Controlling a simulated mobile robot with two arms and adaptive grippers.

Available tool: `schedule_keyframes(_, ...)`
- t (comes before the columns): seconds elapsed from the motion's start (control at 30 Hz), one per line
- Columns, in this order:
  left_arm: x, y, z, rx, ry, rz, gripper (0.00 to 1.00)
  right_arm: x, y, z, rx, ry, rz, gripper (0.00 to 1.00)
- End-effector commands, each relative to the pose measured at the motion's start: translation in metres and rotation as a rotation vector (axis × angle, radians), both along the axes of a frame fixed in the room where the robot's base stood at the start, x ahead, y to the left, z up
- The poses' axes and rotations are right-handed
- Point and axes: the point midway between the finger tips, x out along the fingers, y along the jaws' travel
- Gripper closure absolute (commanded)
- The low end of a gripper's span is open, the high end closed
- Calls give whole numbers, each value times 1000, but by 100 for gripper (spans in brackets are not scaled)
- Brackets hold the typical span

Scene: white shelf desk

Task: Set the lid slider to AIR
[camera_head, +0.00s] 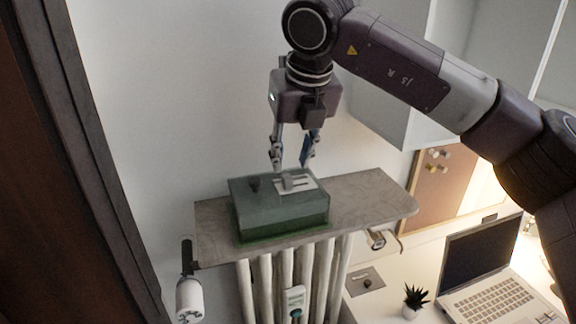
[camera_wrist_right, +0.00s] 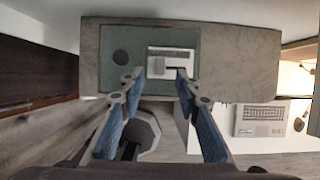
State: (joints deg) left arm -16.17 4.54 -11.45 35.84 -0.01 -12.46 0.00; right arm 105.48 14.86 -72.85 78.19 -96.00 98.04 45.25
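A green box (camera_head: 280,212) stands on a grey stone shelf (camera_head: 371,197). Its lid carries a dark round knob (camera_head: 254,183) and a light plate with the slider (camera_head: 288,182). The slider also shows in the right wrist view (camera_wrist_right: 158,64), on its pale plate (camera_wrist_right: 172,54). The lettering on the plate is too small to read. My right gripper (camera_head: 292,168) is open and points down just above the slider; its fingers (camera_wrist_right: 160,77) stand to either side of it in the wrist view. No contact can be made out. My left gripper is not in view.
A white ribbed radiator (camera_head: 288,268) is below the shelf. A laptop (camera_head: 490,270), a small plant (camera_head: 415,298) and a dark plate (camera_head: 365,281) are on the white desk at the lower right. A dark wooden frame (camera_head: 85,140) stands at the left.

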Motion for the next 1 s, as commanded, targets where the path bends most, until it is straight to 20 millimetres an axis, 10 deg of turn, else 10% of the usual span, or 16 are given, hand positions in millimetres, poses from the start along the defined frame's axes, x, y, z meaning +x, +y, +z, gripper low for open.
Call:
schedule_keyframes(0.23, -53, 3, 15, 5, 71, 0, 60, 14, 4, -34, 0, 4, 0, 70)
schedule_keyframes(0.6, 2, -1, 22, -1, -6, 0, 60, 19, 7, -49, 2, 1, 3, 70)
schedule_keyframes(1.0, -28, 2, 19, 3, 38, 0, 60, 19, 7, -49, 2, 2, 3, 100)
